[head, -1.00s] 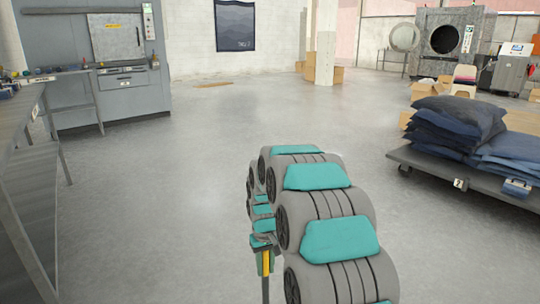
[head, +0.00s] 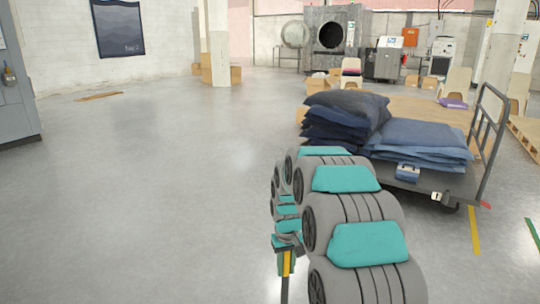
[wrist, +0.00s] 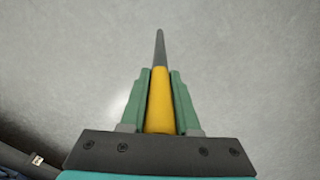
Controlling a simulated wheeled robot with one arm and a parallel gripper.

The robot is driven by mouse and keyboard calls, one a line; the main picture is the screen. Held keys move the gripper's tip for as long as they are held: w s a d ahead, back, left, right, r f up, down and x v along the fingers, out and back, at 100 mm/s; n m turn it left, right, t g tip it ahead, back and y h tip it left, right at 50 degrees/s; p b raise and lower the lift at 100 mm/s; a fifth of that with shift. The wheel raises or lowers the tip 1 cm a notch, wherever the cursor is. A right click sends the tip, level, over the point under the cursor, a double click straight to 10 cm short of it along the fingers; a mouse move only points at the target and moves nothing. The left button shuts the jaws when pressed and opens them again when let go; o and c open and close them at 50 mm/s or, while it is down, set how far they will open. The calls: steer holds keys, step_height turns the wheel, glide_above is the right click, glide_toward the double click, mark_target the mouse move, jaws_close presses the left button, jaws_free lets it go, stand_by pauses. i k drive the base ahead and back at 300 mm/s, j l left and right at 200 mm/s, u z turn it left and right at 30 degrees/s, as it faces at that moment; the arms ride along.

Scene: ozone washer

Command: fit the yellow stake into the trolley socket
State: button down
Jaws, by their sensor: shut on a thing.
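The yellow stake (wrist: 159,98) is between the two green fingers of my gripper (wrist: 160,80) in the wrist view. Its dark grey thinner end points away from the gripper over bare floor. In the head view the stake (head: 286,263) hangs roughly upright below my gripper (head: 287,254), its dark lower part running out of the frame. The trolley (head: 440,184) stands to the right of my arm, with folded dark and blue cloth on its deck and a tubular handle at its right end. I cannot make out a socket for certain on it. The stake is apart from the trolley.
Open grey floor (head: 150,190) lies left of my arm. Several cushion-like dark bundles (head: 345,120) are stacked on the trolley. Wooden pallets, chairs (head: 458,80) and a pillar (head: 500,50) stand behind it. A grey cabinet (head: 15,100) is at the left edge.

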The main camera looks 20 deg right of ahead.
mark_target(361, 123)
steer(key=i+l+z, duration=0.25)
steer(key=z, duration=0.15)
steer(key=i+l+z, duration=0.5)
steer(key=z, duration=0.35)
steer(key=i+z, duration=0.3)
steer(key=i, duration=1.1)
steer(key=i+j+z, duration=0.1)
steer(key=i+z, duration=0.15)
steer(key=i, duration=0.2)
steer(key=i+j+z, duration=0.25)
steer(key=i, duration=0.25)
steer(key=i+j+z, duration=0.3)
steer(key=i+l, duration=0.1)
steer(key=i, duration=0.05)
